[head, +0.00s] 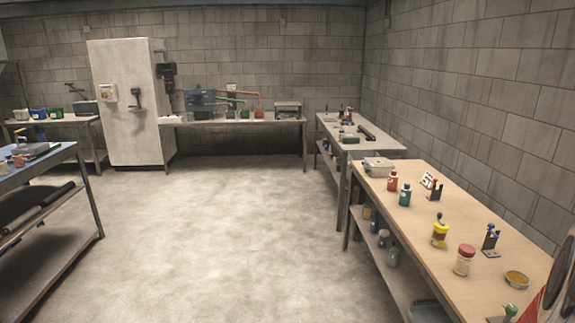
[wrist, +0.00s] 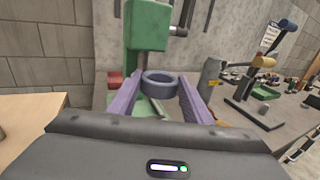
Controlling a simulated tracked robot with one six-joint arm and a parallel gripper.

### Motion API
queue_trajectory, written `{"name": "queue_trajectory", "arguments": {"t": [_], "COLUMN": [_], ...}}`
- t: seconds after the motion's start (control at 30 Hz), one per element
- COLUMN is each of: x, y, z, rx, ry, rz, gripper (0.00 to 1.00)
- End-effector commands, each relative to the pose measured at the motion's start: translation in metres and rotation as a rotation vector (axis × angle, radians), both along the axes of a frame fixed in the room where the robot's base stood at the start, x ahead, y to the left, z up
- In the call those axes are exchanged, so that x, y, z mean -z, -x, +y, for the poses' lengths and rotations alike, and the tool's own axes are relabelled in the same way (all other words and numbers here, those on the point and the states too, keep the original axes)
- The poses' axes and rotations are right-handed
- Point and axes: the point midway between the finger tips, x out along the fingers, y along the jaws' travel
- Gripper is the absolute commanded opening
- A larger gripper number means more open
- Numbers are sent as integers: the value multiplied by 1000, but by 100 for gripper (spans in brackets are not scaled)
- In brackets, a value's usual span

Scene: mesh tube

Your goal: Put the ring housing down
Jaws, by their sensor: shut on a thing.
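The ring housing (wrist: 160,77) is a dark blue-grey ring in the middle of the wrist view, its round opening partly visible. My gripper (wrist: 160,88) has two purple fingers, one on each side of the ring, and is shut on it at the fingertips. The ring shows in front of a green press-like machine (wrist: 147,28). I cannot tell how far it is above the surface below. My gripper and the ring do not show in the head view.
In the head view, a wooden bench (head: 408,222) holds bottles and jars; the floor (head: 215,230) is clear.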

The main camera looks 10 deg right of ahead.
Motion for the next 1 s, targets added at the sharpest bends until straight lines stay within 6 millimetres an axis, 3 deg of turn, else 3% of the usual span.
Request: {"name": "queue_trajectory", "arguments": {"t": [0.17,0.27,0.57,1.0], "x": [-6,-5,5,25], "y": [-10,-29,-124,-262], "z": [-2,-1,28,118], "rx": [-58,-129,-392,-783], "ry": [3,1,1,0], "rz": [-1,0,0,2], "gripper": [13,13,13,13]}}
